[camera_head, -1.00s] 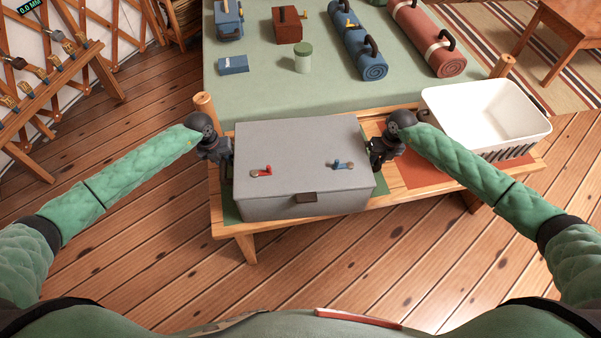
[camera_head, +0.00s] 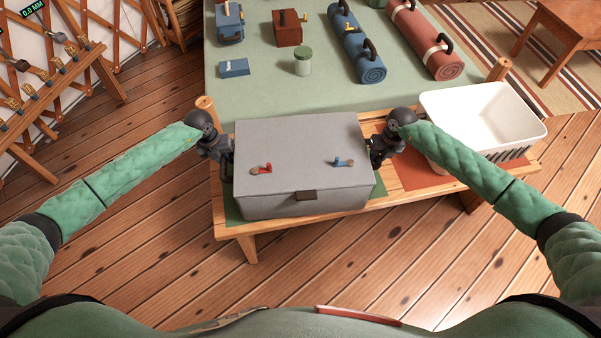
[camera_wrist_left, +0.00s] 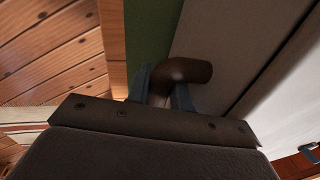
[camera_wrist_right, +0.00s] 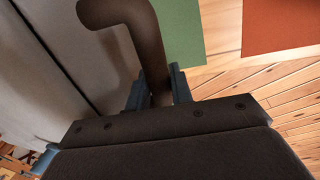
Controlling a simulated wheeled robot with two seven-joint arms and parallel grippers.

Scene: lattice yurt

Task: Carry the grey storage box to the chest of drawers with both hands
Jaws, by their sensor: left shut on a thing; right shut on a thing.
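The grey storage box (camera_head: 300,180) is closed and sits over a green mat on a wooden bench (camera_head: 390,199). A red-handled item and a blue-handled item lie on its lid. My left gripper (camera_head: 226,165) is at the box's left side, shut on its brown side handle (camera_wrist_left: 185,72). My right gripper (camera_head: 377,160) is at the right side, shut on the other brown side handle (camera_wrist_right: 140,35). Whether the box's underside touches the bench is hard to tell. I cannot identify a chest of drawers in view.
A white basket (camera_head: 485,115) stands on the bench's right end, by a red mat (camera_head: 420,174). Behind is a green bed (camera_head: 270,95) with rolls, small boxes and a jar (camera_head: 303,61). A rack (camera_head: 60,85) stands at left. Wooden floor in front is clear.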

